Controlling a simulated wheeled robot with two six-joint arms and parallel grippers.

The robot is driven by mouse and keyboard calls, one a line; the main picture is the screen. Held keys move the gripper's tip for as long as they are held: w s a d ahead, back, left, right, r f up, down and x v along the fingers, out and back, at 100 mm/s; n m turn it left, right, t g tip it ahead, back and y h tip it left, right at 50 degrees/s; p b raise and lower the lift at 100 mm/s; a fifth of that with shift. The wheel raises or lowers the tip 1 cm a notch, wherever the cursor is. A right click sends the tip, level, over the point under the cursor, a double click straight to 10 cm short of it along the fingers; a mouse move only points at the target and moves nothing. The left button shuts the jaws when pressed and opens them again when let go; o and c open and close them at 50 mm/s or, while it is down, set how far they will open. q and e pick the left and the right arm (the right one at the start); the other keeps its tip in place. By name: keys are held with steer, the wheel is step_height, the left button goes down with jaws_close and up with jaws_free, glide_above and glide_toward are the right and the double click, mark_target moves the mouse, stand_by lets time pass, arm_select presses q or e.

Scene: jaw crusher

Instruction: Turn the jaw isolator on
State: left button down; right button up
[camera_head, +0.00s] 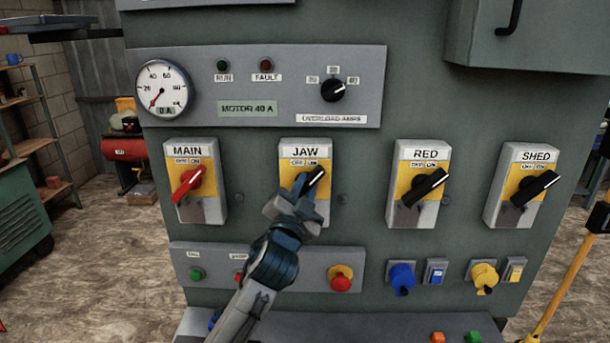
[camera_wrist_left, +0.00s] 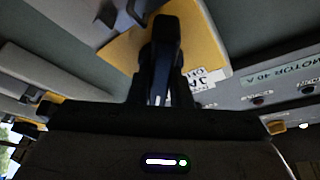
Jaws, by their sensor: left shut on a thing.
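The JAW isolator (camera_head: 305,154) is a white box with a yellow plate on the grey-green panel, marked OFF and ON. Its black handle (camera_head: 316,176) slants up to the right, its tip by the ON mark. My left gripper (camera_head: 304,189) comes from below and is shut on this handle, hiding its lower part. In the left wrist view, the dark fingers (camera_wrist_left: 160,90) close around the black handle (camera_wrist_left: 166,32) in front of the yellow plate (camera_wrist_left: 205,50). My right gripper is not in view.
The MAIN isolator (camera_head: 195,181) with a red handle stands left; the RED (camera_head: 418,186) and SHED (camera_head: 521,187) isolators stand right. A button strip with a red mushroom button (camera_head: 341,278) lies below. A gauge (camera_head: 162,88) and overload dial (camera_head: 333,90) sit above.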

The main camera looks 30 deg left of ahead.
arm_select(q)
steer(key=shift+m+p, duration=0.45)
steer(key=shift+m, duration=0.15)
steer(key=c, duration=1.3)
jaws_free()
